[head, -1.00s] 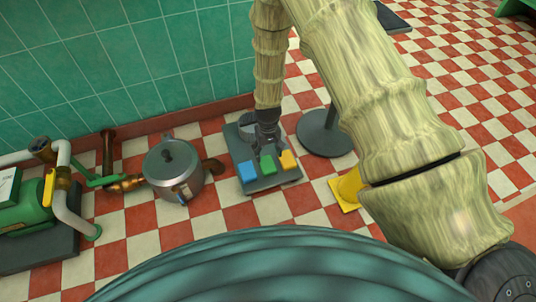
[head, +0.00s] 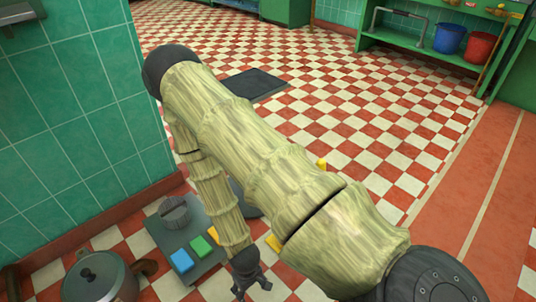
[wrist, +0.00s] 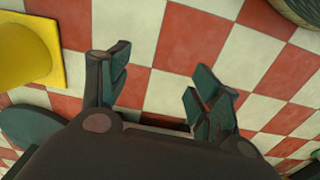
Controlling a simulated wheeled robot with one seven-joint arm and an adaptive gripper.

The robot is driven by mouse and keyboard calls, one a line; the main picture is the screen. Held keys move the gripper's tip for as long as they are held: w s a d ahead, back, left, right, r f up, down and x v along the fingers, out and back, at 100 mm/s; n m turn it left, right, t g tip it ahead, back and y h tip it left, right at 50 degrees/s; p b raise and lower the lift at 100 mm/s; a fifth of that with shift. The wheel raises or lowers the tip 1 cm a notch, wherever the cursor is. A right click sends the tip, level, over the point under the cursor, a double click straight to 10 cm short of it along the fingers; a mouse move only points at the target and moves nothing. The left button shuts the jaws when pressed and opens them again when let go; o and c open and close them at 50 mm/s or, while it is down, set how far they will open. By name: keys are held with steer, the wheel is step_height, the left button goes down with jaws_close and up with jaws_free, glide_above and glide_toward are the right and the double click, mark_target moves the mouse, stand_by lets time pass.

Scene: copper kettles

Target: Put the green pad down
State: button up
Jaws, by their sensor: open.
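The green pad (head: 201,247) sits on a grey board (head: 213,262), between a blue pad (head: 181,261) and a yellow pad (head: 213,235) that is partly hidden by my arm. My gripper (head: 252,287) is to the right of the board in the head view, over the checkered floor and apart from the pads. In the wrist view my gripper (wrist: 158,75) has its fingers spread, with only floor tiles between them.
A dark knob (head: 175,212) is on the board. A metal kettle (head: 98,278) stands left of it. A yellow cone (wrist: 25,50) and a dark round base (wrist: 30,128) are near my gripper. A dark mat (head: 256,84) lies farther off. Open floor extends right.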

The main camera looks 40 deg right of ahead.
steer(key=s+r, duration=0.2)
steer(key=s, duration=0.7)
steer(key=shift+s+r, duration=0.15)
steer(key=shift+s, duration=0.05)
step_height(320, 180, up, 39)
steer(key=p, duration=3.9)
steer(key=shift+o, duration=0.2)
